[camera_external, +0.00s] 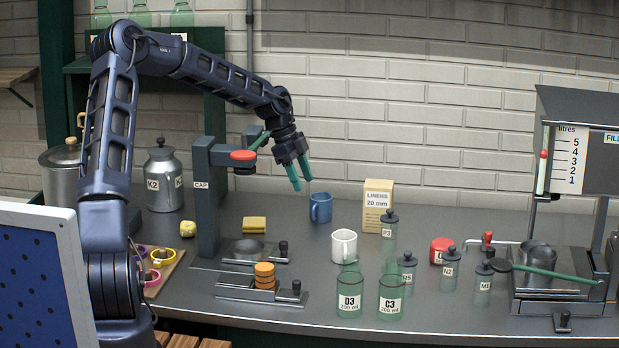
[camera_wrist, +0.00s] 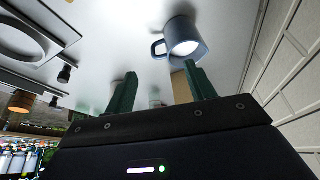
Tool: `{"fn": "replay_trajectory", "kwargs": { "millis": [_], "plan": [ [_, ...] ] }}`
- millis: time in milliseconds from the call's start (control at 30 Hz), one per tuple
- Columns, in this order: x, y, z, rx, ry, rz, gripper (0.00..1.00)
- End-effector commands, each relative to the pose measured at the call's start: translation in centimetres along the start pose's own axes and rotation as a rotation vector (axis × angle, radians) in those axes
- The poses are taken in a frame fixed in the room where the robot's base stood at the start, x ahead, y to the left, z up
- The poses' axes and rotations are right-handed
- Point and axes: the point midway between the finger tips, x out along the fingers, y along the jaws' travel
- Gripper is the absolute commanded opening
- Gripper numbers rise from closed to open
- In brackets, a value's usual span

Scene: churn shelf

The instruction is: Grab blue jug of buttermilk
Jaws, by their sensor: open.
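The blue jug (camera_external: 320,208) stands upright on the grey counter, toward the back near the wall. In the wrist view the blue jug (camera_wrist: 189,34) lies beyond the fingertips, with its handle to the left and something white inside. My gripper (camera_external: 302,184) is open and empty, with green fingers pointing down, above and slightly left of the jug. In the wrist view my gripper (camera_wrist: 163,73) has its two fingers spread apart, and neither touches the jug.
A white mug (camera_external: 343,246) and a liners box (camera_external: 378,205) stand near the jug. Green glass jars D3 (camera_external: 349,297) and C3 (camera_external: 391,297) stand in front. The dark CAP press (camera_external: 207,205) is at left.

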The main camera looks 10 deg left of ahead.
Motion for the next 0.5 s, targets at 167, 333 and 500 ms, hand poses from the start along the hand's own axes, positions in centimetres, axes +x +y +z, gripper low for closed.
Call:
{"fn": "replay_trajectory", "kwargs": {
  "millis": [167, 333, 500],
  "plan": [
    [2.0, 0.1, -0.1, 0.001, 0.001, 0.003, 0.55],
    [4.3, 0.1, -0.1, 0.001, 0.0, 0.003, 0.55],
    [5.4, 0.0, 0.0, -0.001, 0.001, 0.0, 0.55]
  ]
}}
